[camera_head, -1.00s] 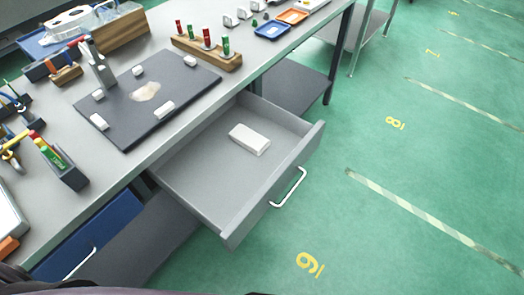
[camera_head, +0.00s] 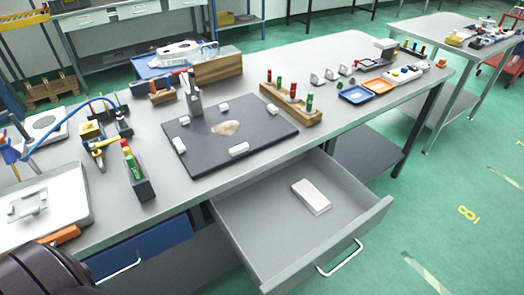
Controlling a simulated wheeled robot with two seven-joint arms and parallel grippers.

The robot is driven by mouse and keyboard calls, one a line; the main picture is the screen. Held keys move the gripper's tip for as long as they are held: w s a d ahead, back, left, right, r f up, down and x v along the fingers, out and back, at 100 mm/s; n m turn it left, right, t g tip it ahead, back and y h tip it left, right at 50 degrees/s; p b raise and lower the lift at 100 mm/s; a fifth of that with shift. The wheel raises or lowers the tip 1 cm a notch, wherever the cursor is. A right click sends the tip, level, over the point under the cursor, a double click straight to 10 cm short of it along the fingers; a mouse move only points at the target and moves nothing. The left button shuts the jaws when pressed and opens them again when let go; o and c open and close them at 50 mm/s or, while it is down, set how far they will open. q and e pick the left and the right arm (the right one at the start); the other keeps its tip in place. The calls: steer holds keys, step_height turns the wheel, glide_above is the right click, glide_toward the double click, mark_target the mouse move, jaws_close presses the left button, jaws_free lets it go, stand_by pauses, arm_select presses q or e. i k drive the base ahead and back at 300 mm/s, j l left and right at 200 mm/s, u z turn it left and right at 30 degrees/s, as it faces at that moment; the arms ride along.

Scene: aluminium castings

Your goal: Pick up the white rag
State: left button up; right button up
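A white folded block, which looks like the white rag (camera_head: 311,197), lies alone in the open grey drawer (camera_head: 252,232), toward its far right part. The drawer sticks out from under the workbench and has a white bar handle on its front. Neither of my grippers shows in the head view. A dark rounded part of my own body fills the lower left corner. Nothing touches the rag, and its top and front side are in plain view.
The workbench (camera_head: 330,60) carries a dark mat (camera_head: 205,155) with small white blocks and a beige patch. A wooden rack (camera_head: 291,105) holds red and green cylinders. Blue and orange trays (camera_head: 356,95) stand farther right. A closed blue drawer (camera_head: 140,247) is left of the open one. Green floor is free at right.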

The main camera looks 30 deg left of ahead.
mark_target(317, 202)
steer(key=i+l+u, duration=0.1)
steer(key=u, duration=0.3)
steer(key=i+l+u, duration=0.1)
steer(key=l+u, duration=0.2)
steer(key=u, duration=0.15)
steer(key=l+u, duration=0.2)
steer(key=u, duration=0.2)
steer(key=i+l+u, duration=0.1)
steer(key=l+u, duration=0.2)
steer(key=u, duration=0.15)
